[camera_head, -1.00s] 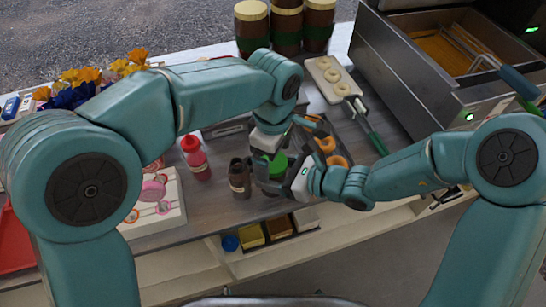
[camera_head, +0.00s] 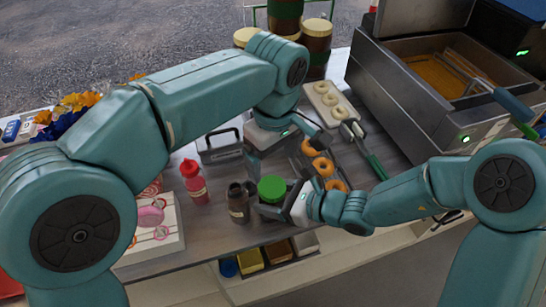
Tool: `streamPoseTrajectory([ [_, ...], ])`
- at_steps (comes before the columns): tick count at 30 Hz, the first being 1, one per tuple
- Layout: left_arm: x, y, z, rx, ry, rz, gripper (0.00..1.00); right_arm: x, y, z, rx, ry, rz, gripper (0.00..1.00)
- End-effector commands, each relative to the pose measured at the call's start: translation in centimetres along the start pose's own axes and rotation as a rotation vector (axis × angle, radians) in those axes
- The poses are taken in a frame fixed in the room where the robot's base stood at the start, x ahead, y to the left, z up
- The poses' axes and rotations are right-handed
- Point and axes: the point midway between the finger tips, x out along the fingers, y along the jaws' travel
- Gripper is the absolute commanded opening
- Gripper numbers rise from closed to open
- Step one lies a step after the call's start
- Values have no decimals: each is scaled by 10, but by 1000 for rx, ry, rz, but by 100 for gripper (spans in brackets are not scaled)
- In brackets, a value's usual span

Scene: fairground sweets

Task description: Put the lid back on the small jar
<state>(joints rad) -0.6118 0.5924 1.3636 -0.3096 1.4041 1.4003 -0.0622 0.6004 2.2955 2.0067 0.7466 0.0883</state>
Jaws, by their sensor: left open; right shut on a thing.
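A green lid (camera_head: 272,188) lies on top of the small jar (camera_head: 270,211), near the front edge of the counter. It looks about level, but I cannot tell how tightly it sits. My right gripper (camera_head: 284,207) is shut on the jar's body from the right, and its fingers hide part of the jar. My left gripper (camera_head: 285,152) is open and empty, above and behind the lid, apart from it.
A dark brown bottle (camera_head: 238,204) stands close left of the jar, with a red bottle (camera_head: 195,184) farther left. Orange doughnuts (camera_head: 323,166) lie behind my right gripper. A fryer (camera_head: 440,75) fills the back right.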

Motion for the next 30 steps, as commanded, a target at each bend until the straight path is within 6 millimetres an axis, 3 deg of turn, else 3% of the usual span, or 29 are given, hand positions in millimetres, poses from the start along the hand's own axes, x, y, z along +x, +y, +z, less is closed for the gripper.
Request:
streamPoseTrajectory([
  [10,5,0,0,0,0,-3,88,0,0,1,-1,-2,-1,0],
  [22,64,-1,0,-1,1,-4,88,0,0,1,-1,-2,-1,0],
  [30,80,0,0,-2,2,-1,88,0,0,1,-1,-2,-1,0],
])
